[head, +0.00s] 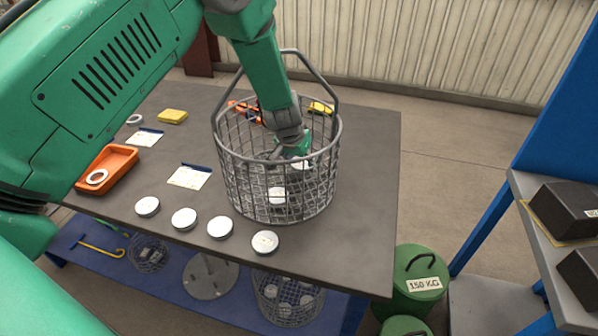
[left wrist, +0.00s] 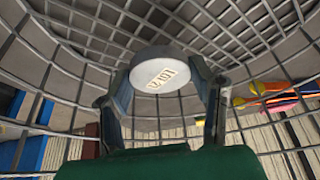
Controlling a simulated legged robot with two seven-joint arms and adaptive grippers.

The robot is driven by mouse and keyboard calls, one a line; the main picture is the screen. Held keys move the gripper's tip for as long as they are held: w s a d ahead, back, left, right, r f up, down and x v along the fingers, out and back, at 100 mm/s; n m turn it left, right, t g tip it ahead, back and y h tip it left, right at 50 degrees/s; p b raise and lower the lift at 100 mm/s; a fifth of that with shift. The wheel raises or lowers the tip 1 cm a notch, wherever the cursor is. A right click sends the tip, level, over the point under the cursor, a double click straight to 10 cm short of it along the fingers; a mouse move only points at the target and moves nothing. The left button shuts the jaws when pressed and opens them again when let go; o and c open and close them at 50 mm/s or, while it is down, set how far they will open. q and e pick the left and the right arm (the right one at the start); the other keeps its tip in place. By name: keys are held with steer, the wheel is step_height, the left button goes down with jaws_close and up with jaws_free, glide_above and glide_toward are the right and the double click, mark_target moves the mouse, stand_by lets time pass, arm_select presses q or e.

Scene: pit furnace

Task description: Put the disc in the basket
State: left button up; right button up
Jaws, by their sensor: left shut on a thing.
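The wire basket (head: 228,185) stands upright on the dark table, its handle raised. My left gripper (head: 296,160) reaches down inside the basket. In the left wrist view the gripper (left wrist: 163,95) is shut on a white disc (left wrist: 165,68) with a printed label, with the basket mesh all around. In the head view this held disc (head: 300,165) is partly hidden by the gripper and mesh. Another disc (head: 277,195) shows through the mesh lower in the basket. Several discs, such as this one (head: 184,219), lie in a row along the table's front edge. My right gripper is not in view.
An orange tray (head: 118,157) with a ring, paper cards (head: 188,177) and a yellow block (head: 173,116) lie left on the table (head: 372,170). Orange and yellow items are behind the basket. Green weights (head: 420,275) stand right of the table. The table right of the basket is clear.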

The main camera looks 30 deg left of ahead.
arm_select(q)
steer(key=f, duration=0.2)
steer(key=shift+s+d+f, duration=0.15)
steer(key=shift+d+f, duration=0.15)
steer(key=shift+d, duration=0.1)
steer(key=shift+f, duration=0.3)
steer(key=o, duration=1.5)
steer(key=shift+a+f, duration=0.1)
steer(key=shift+a, duration=0.2)
steer(key=shift+r, duration=0.45)
steer(key=v, duration=1.1)
steer(key=shift+s, duration=0.25)
